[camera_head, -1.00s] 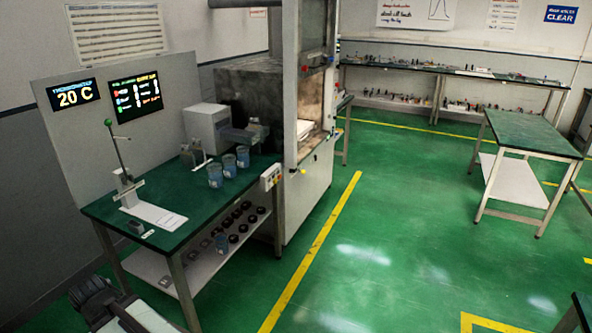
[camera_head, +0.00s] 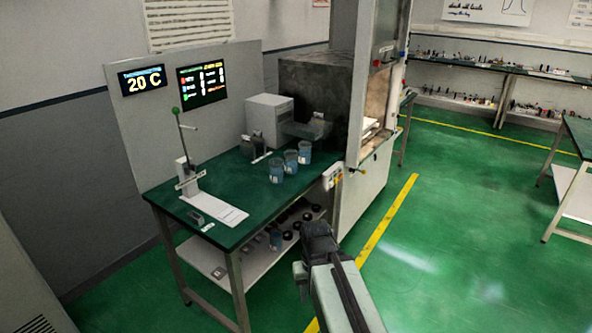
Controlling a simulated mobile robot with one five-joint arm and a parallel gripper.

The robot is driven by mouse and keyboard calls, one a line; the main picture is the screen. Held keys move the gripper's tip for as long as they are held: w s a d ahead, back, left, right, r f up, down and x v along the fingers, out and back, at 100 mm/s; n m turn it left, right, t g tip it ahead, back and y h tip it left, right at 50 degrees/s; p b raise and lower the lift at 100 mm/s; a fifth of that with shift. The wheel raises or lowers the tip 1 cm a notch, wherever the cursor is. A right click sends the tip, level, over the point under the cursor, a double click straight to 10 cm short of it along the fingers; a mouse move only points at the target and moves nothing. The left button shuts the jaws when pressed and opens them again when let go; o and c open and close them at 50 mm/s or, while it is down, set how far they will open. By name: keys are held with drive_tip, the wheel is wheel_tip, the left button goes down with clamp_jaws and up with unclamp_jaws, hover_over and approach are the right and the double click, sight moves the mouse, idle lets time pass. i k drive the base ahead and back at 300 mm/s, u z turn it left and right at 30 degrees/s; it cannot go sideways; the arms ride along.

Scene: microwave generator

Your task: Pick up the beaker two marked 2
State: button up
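Three blue beakers stand upright in a slanted row on the green table: a near left beaker (camera_head: 277,171), a middle beaker (camera_head: 291,161) and a far right beaker (camera_head: 305,152). Their markings are too small to read, so I cannot tell which one carries the 2. My gripper (camera_head: 303,275) is at the lower middle of the view, in front of the table's right end and well apart from the beakers. Its fingers are small and dark here, and I cannot see whether they are open or shut.
A tall cabinet (camera_head: 372,90) stands right of the table. The green floor at the right is clear.

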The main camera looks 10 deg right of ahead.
sight(276, 168)
drive_tip(key=z, duration=0.15)
drive_tip(key=i, duration=1)
drive_tip(key=u, duration=0.1)
